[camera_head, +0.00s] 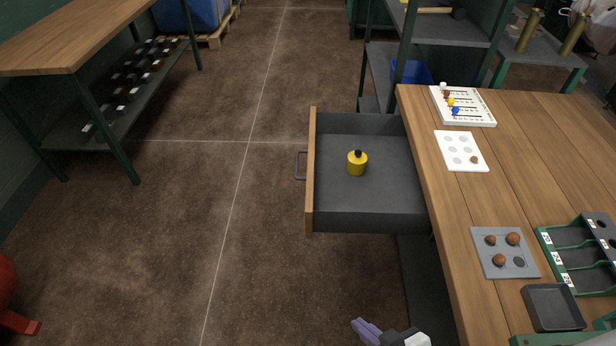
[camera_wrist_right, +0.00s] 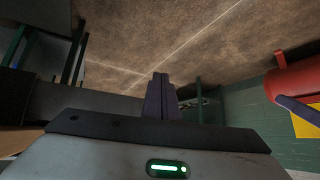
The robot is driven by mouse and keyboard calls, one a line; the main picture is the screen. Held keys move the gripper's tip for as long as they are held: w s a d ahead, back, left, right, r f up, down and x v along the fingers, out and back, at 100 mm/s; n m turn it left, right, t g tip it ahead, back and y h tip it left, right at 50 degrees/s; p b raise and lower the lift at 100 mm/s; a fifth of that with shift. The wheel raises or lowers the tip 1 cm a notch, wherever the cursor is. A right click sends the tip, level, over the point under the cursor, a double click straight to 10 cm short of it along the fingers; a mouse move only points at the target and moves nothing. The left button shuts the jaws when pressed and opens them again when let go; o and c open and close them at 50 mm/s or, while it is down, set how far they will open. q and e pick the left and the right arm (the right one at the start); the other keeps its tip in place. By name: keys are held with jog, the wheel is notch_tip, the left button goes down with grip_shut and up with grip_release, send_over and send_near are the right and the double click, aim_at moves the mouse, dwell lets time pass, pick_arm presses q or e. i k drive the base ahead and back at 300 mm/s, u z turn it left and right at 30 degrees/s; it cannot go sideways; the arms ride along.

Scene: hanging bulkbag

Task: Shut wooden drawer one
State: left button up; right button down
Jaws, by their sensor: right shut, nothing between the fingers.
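The wooden drawer (camera_head: 311,180) stands pulled out from the left side of the workbench, with a wooden front, dark grey walls and a dark handle (camera_head: 300,165) on its front. A yellow cylinder with a black knob (camera_head: 357,163) stands inside it on the drawer floor. My right gripper (camera_head: 366,331) is at the bottom of the head view, below and apart from the drawer. Its purple fingers are shut and empty; they also show in the right wrist view (camera_wrist_right: 160,98). My left gripper is not in view.
The wooden workbench (camera_head: 520,150) on the right holds a white peg board (camera_head: 462,106), a white tray (camera_head: 448,155), a grey tray (camera_head: 493,267) with brown balls and a green rack (camera_head: 575,262). Open floor (camera_head: 210,220) lies left of the drawer. A shelf table (camera_head: 85,35) stands further left.

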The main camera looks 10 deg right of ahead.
aim_at(388, 198)
jog(key=u, duration=1)
jog(key=i, duration=1)
jog(key=z, duration=1.9)
jog(key=k, duration=0.35)
jog(key=u, duration=0.4)
jog(key=i, duration=0.4)
jog(key=z, duration=0.6)
